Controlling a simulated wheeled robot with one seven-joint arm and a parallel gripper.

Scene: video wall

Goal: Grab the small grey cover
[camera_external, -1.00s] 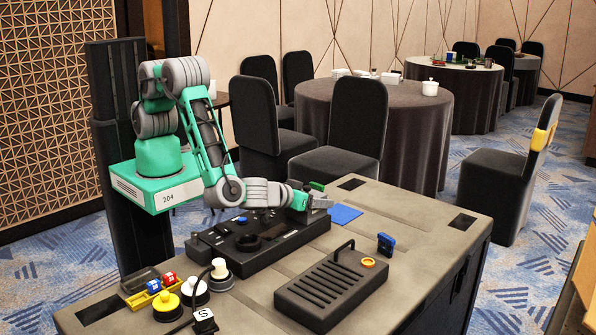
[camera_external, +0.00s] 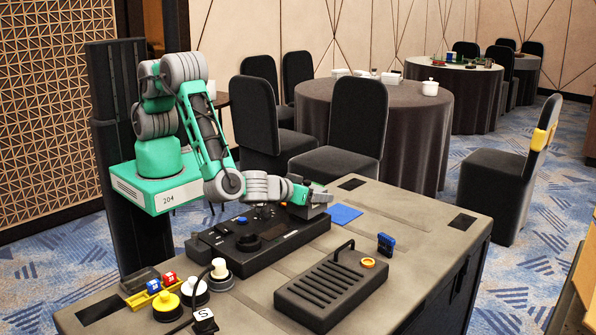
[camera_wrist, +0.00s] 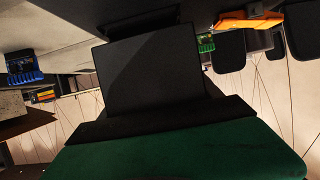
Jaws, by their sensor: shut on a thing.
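My gripper (camera_external: 316,196) is at the far right end of the black control panel (camera_external: 262,240), a little above the table. It is shut on a small dark piece, which I take to be the grey cover. In the wrist view a flat dark grey plate, likely the cover (camera_wrist: 150,68), fills the middle, just beyond the green gripper body. The jaws and their contact with the cover are hard to make out. In the external view the cover cannot be clearly told from the fingers.
A blue mat (camera_external: 345,214) lies just right of my gripper. Yellow and white knobs (camera_external: 167,306) stand front left.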

